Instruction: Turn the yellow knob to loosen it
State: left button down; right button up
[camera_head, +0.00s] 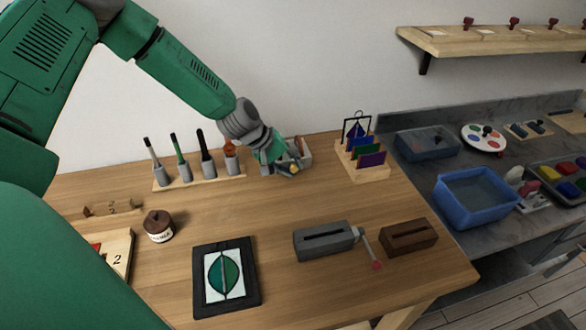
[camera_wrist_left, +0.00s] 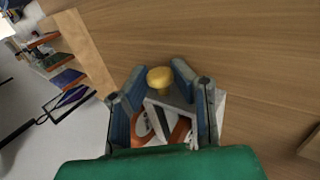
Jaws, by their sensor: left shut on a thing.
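The yellow knob (camera_wrist_left: 160,78) shows in the left wrist view as a small rounded cap between the blue-grey fingers of my left gripper (camera_wrist_left: 163,73). In the head view the knob (camera_head: 294,168) is a small yellow spot, partly hidden by the fingers. My left gripper (camera_head: 288,169) is shut on the knob, at the near side of a grey open box (camera_head: 305,157) at the back of the wooden table. My right gripper is not in view.
A rack of upright tools (camera_head: 200,180) stands left of the box. A wooden holder with coloured panes (camera_head: 372,175) stands to its right. A dark jar (camera_head: 158,226), a framed leaf panel (camera_head: 226,275) and a grey slotted block (camera_head: 322,241) lie nearer. The table between is clear.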

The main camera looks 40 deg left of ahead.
pick_arm(q)
jog(key=c, duration=1.4)
grip_release()
jog(key=shift+s, duration=0.1)
jog(key=shift+o, duration=0.2)
jog(key=v, duration=0.6)
jog(key=shift+s+a+r, duration=0.1)
jog(key=shift+a+r, duration=0.1)
jog(key=shift+r, duration=0.05)
jog(key=shift+s+a+r, duration=0.25)
jog(key=shift+s+r, duration=0.1)
jog(key=shift+r, duration=0.1)
